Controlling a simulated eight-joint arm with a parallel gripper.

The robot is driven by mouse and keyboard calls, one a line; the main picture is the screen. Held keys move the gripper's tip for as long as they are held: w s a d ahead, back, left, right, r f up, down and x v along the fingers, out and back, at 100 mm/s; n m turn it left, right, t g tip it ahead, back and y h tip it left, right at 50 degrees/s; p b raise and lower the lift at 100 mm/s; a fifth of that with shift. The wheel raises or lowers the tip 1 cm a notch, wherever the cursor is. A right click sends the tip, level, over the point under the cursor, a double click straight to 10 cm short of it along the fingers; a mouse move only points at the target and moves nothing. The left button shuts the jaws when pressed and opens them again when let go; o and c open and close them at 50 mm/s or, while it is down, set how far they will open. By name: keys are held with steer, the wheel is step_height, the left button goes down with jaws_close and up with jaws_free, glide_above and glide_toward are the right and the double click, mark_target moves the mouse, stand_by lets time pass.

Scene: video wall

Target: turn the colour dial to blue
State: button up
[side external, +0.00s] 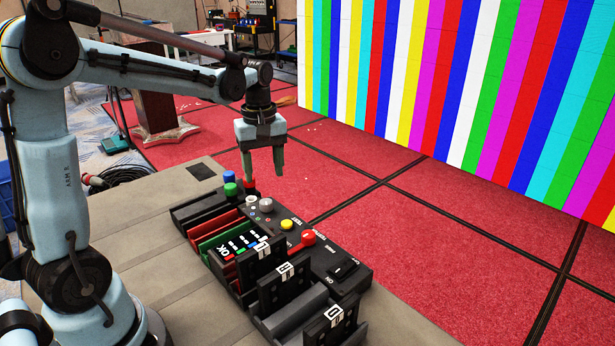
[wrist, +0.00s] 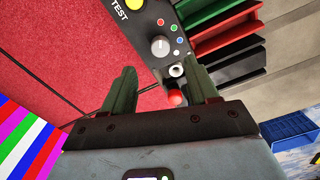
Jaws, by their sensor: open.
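The colour dial (side external: 266,205) is a grey knob on the black control panel. In the wrist view the dial (wrist: 160,46) has red, green and blue (wrist: 178,40) dots around its edge. I cannot tell for sure which dot it points to. My gripper (side external: 263,173) is open and empty above the far end of the panel, pointing down. It is higher than the dial and farther back. In the wrist view my gripper's fingers (wrist: 163,88) are wide apart, and the dial lies beyond their tips, not between them.
A red knob (wrist: 175,97) shows between my fingers, with a white ring (wrist: 177,71) near it. A yellow button (side external: 286,224) and a red-topped lever (side external: 308,238) stand along the panel. Green (side external: 231,189) and blue (side external: 229,177) knobs, slots and numbered blocks line its left side. The striped video wall (side external: 470,90) stands behind.

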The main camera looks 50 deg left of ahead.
mark_target(266, 202)
step_height(266, 202, down, 8)
stand_by(0.4)
steer(key=c, duration=1)
steer(key=shift+c, duration=0.2)
